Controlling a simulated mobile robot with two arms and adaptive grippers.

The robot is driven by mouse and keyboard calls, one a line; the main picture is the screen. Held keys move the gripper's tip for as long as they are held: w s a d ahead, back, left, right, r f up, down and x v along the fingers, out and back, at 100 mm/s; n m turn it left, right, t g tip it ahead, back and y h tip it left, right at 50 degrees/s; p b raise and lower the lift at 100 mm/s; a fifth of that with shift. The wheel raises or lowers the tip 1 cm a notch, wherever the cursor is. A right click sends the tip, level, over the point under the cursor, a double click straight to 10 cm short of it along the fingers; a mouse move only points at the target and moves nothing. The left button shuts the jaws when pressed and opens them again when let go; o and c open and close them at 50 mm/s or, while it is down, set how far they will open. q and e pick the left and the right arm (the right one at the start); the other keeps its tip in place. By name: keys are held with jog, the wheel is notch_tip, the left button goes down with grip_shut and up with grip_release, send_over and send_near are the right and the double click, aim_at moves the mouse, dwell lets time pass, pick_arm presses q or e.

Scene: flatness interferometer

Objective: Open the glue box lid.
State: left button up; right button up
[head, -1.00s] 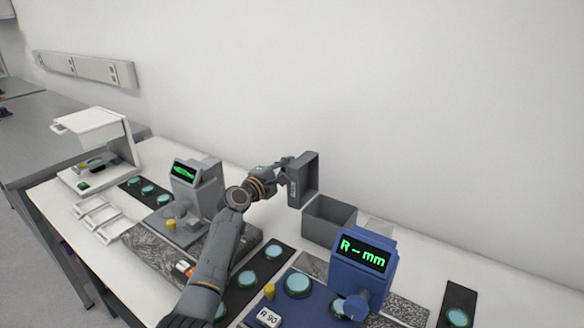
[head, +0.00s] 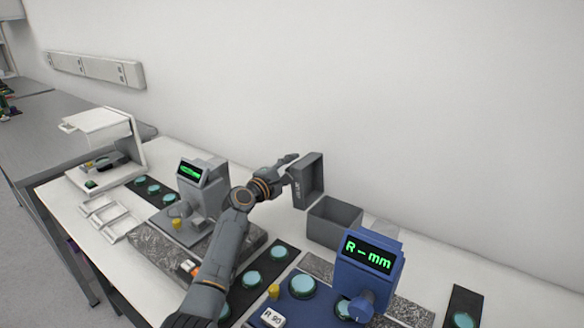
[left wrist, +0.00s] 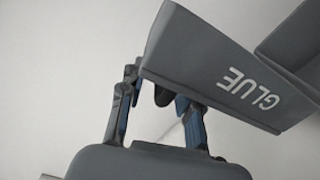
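The grey glue box (head: 335,222) stands on the white table near the wall, its top open. Its lid (head: 308,182) stands raised, roughly upright, at the box's left side. In the left wrist view the lid (left wrist: 215,75) shows a grey face with the word GLUE. My left gripper (head: 292,164) is at the lid's left side, near its upper part. In the left wrist view its fingers (left wrist: 157,85) are apart, partly hidden by the lid. I cannot tell whether a finger touches the lid. My right gripper is not in view.
A blue instrument (head: 368,262) reading "R-mm" stands in front of the box. A grey instrument (head: 203,190) stands to the left, near my arm. Dark strips (head: 245,285) carry several teal discs. A white stand (head: 105,150) is at far left. The wall is close behind.

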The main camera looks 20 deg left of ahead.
pick_arm(q)
jog(key=s+a, duration=0.2)
jog(key=s, duration=0.9)
jog(key=shift+s+a, duration=0.15)
jog(key=shift+s, duration=0.25)
jog(key=shift+r, duration=0.1)
